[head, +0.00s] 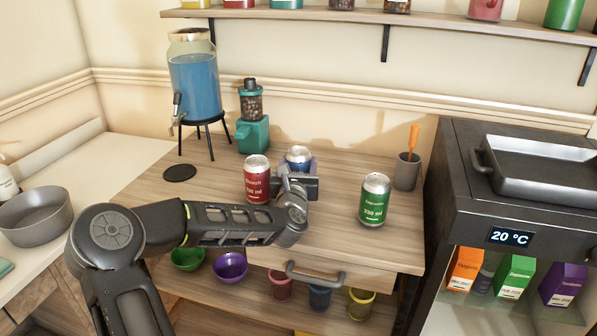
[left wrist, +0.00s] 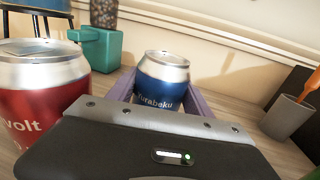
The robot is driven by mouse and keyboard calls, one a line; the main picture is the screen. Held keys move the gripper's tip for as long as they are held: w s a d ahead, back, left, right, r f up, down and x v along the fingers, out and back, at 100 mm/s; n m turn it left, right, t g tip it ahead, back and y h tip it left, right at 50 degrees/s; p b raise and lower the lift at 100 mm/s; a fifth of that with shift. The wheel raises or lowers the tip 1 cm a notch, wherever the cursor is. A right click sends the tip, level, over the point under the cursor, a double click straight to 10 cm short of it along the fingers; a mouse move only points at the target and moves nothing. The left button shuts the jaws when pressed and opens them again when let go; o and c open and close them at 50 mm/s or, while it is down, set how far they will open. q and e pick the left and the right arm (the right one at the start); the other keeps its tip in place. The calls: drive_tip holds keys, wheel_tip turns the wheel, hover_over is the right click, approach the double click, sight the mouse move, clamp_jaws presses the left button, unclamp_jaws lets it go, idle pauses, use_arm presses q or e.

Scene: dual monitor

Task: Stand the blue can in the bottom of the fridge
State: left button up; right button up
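The blue can (head: 298,157) stands upright on the wooden table, partly hidden behind my left gripper (head: 299,176). In the left wrist view, the blue can (left wrist: 162,82) shows between the two purple fingers, one on each side. The hand body hides its lower part, and I cannot tell whether the fingers press on it. The fridge (head: 450,205) is the dark cabinet at the right with a 20 °C display. Cartons stand on a shelf inside; its bottom is out of frame. My right gripper is not in view.
A red can (head: 257,182) stands close left of the blue can. A green can (head: 374,200) and a grey cup (head: 407,172) stand to the right. A teal grinder (head: 252,130) and a water dispenser (head: 194,85) are behind. A tray (head: 540,165) sits on the fridge.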

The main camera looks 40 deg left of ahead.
use_arm(q)
clamp_jaws()
idle(0.4)
wheel_tip(320, 180, up, 10)
drive_tip(key=shift+p, duration=1.1)
